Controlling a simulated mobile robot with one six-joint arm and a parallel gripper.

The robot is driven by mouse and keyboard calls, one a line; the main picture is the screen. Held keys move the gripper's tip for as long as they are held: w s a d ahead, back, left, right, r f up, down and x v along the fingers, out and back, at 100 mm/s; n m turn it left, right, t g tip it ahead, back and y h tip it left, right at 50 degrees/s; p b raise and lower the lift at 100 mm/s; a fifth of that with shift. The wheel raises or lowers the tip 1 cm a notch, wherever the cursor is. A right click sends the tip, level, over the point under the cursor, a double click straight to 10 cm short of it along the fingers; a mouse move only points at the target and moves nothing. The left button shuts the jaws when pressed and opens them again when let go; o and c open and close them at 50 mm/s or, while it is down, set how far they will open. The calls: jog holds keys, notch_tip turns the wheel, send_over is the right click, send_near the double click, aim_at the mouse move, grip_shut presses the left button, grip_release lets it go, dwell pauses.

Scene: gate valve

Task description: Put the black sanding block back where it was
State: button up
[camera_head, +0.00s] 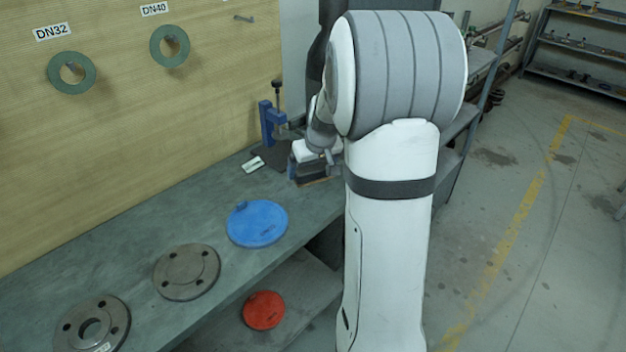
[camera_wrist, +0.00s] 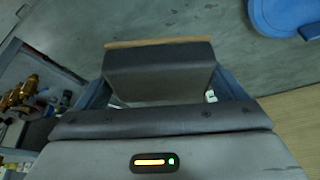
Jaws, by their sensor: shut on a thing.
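The black sanding block (camera_wrist: 160,72) is between the fingers of my gripper (camera_wrist: 161,88) in the wrist view. A thin tan layer runs along its far edge. My gripper is shut on it, with a blue finger on each side. In the head view my gripper (camera_head: 306,165) is at the far part of the grey bench, right of the blue clamp. The block's tan edge (camera_head: 322,182) shows low beside my arm, close to the bench top. I cannot tell whether the block touches the bench.
The blue clamp (camera_head: 268,122) stands on a dark base with a small white card (camera_head: 253,164) near it. A blue disc (camera_head: 257,223) and grey flanges (camera_head: 187,271) lie nearer on the bench. A red disc (camera_head: 263,310) is on the lower shelf.

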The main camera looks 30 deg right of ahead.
aim_at(312, 191)
jog(key=shift+f, duration=2.35)
jog(key=shift+f, duration=0.15)
jog(key=o, duration=0.7)
jog(key=shift+o, duration=0.2)
